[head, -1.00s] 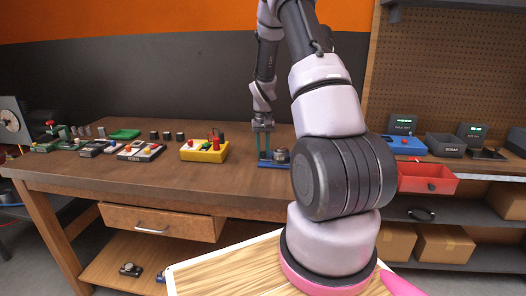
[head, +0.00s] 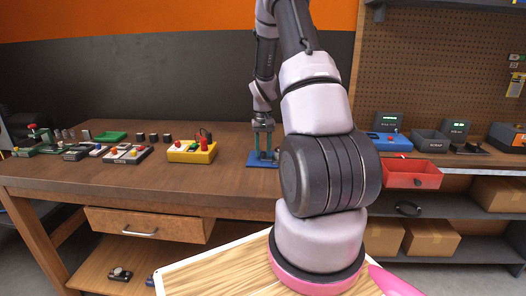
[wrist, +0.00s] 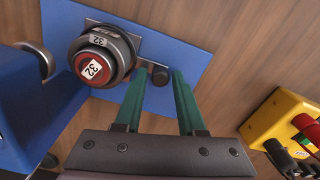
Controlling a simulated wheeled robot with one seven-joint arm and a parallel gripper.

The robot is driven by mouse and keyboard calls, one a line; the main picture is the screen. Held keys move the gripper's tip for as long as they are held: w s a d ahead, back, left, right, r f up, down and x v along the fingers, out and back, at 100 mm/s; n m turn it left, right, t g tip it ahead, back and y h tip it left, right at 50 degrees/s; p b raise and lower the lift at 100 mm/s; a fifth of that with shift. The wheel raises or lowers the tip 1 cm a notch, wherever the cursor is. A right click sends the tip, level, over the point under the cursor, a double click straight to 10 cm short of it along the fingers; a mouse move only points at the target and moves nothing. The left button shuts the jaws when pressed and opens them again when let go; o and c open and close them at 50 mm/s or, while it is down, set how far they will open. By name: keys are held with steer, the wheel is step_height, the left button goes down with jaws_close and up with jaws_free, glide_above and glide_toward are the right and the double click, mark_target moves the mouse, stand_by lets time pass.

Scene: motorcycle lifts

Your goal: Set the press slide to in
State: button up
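The press is a blue base plate (wrist: 188,62) with a round grey die holder on it. A red-centred disc marked 32 (wrist: 94,66) sits in the holder. The press slide is a metal bar with a dark round knob (wrist: 160,76), beside the die holder. My gripper (wrist: 158,76) is open, with one green finger on each side of the knob. Whether either finger touches it I cannot tell. In the head view the blue plate (head: 256,163) lies on the bench below my gripper, and my arm hides its right part.
A blue upright part of the press (wrist: 38,125) rises at the left.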

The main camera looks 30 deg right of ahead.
step_height(320, 180, up, 11)
steer(key=shift+f, duration=0.15)
stand_by(0.4)
steer(key=o, duration=0.3)
step_height(320, 180, down, 11)
steer(key=n, duration=1.2)
